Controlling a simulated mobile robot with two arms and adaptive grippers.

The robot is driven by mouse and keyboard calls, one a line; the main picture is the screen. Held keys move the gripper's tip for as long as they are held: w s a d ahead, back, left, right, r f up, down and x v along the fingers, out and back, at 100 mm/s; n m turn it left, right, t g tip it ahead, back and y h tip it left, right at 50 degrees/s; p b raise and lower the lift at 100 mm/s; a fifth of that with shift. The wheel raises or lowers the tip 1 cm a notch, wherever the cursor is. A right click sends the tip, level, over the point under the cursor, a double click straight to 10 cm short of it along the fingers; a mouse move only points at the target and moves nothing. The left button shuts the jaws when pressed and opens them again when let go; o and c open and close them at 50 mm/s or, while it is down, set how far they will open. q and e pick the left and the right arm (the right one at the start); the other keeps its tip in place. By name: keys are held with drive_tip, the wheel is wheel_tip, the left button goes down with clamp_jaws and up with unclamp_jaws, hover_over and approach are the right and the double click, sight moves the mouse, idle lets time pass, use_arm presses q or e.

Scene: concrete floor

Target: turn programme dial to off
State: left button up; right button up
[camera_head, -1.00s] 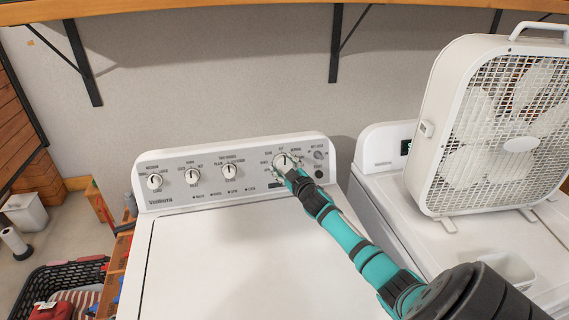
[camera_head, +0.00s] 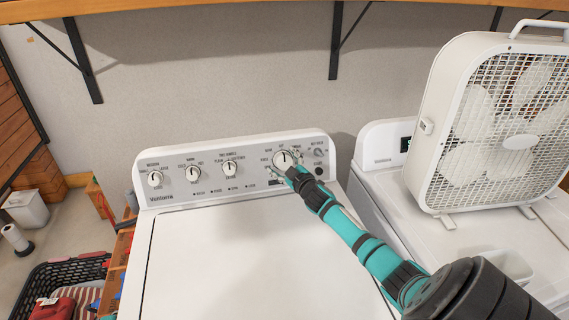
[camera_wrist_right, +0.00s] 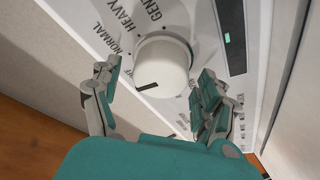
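My right gripper (camera_head: 288,168) is at the dial. In the right wrist view its fingers (camera_wrist_right: 157,80) are spread on either side of the dial, with gaps visible. My left gripper is not in view.
Several smaller knobs (camera_head: 193,173) line the panel's left part. The white washer lid (camera_head: 240,255) is clear. At right a box fan (camera_head: 500,130) stands on the neighbouring machine (camera_head: 470,250). A wooden shelf (camera_head: 230,10) runs above. A dark basket (camera_head: 70,272) holds cloth at lower left.

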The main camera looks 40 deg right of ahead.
drive_tip(key=v, duration=1.2)
idle(0.5)
